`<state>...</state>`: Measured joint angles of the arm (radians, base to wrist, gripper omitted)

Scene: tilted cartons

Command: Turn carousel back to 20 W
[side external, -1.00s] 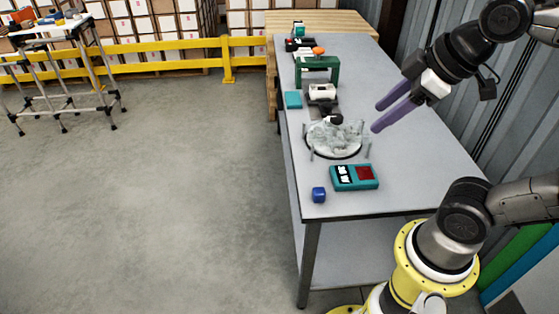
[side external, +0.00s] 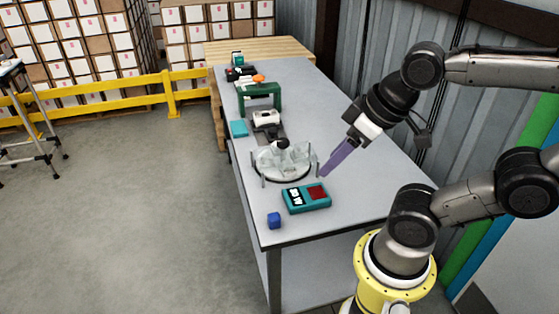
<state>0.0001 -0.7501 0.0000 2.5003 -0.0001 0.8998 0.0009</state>
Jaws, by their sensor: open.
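The carousel (side external: 283,176) is a round pale turntable with a dark rim on the grey table. Clear or whitish upright pieces and thin posts stand on it, and a dark knob-like part shows at its back. A teal meter (side external: 306,198) with a white-on-black display and a red panel lies in front of it; its reading is too small to make out. My gripper (side external: 323,174) has long purple fingers pointing down and left, just right of the carousel's rim. It is open with nothing seen between the fingers, which overlap in this view. I cannot tell whether it touches a post.
A blue cube (side external: 274,220) sits near the table's front left edge. Behind the carousel are a white device (side external: 266,119), a teal block (side external: 239,128) and a green arch (side external: 259,94). The table (side external: 370,190) is clear on its right side.

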